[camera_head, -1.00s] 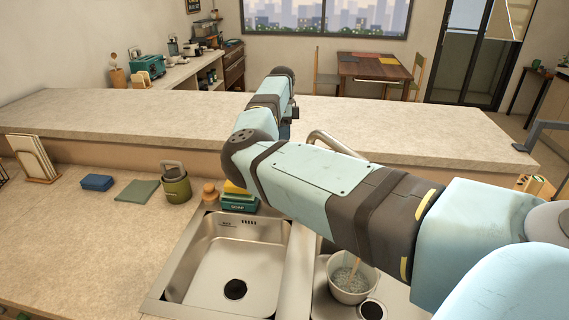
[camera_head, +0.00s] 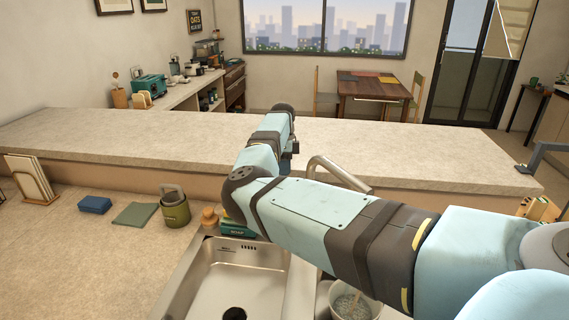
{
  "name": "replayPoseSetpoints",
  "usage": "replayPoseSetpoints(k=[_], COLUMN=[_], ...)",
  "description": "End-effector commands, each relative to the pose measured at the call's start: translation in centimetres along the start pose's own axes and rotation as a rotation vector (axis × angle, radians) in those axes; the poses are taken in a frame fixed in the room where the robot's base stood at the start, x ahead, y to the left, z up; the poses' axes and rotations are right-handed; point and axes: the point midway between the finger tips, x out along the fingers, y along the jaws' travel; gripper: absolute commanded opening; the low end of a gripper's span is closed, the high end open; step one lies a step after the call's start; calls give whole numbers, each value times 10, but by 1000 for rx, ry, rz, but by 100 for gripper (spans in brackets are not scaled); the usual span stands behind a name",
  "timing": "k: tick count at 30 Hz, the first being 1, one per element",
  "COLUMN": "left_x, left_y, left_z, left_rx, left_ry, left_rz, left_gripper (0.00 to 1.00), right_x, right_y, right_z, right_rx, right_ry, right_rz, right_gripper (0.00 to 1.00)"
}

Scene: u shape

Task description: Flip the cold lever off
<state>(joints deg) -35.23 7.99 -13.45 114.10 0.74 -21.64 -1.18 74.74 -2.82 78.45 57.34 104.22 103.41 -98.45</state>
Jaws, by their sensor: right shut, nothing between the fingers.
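The sink faucet's curved metal spout (camera_head: 338,172) rises behind my right arm, at the back of the sink. The cold lever cannot be made out; my right arm covers the area around the faucet base. My right arm comes in from the right, crosses over the sink and bends away toward the raised counter. My right gripper (camera_head: 290,149) is mostly hidden behind the arm, with only a small dark part showing left of the spout; it is shut and empty. My left gripper is not in view.
The steel sink basin (camera_head: 238,283) is below the arm, with a bowl (camera_head: 350,302) to its right. A soap box (camera_head: 236,227), a green container (camera_head: 174,207), a blue sponge (camera_head: 95,205) and a rack (camera_head: 32,180) stand left. The raised counter (camera_head: 120,135) runs behind.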

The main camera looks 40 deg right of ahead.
Motion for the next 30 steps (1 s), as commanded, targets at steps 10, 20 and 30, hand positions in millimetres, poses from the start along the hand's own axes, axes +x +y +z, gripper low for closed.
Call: replayPoseSetpoints(k=[10, 20, 30], left_x=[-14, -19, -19], left_y=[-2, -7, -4], left_z=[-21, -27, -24], left_rx=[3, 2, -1], left_ry=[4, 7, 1], left_rz=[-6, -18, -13], left_gripper=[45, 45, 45], right_x=[63, 80, 80], right_y=[13, 33, 33], right_z=[0, -3, -3], right_rx=[1, 0, 0], right_ry=[1, 0, 0], right_rz=[1, 0, -1], right_gripper=[0, 0, 0])
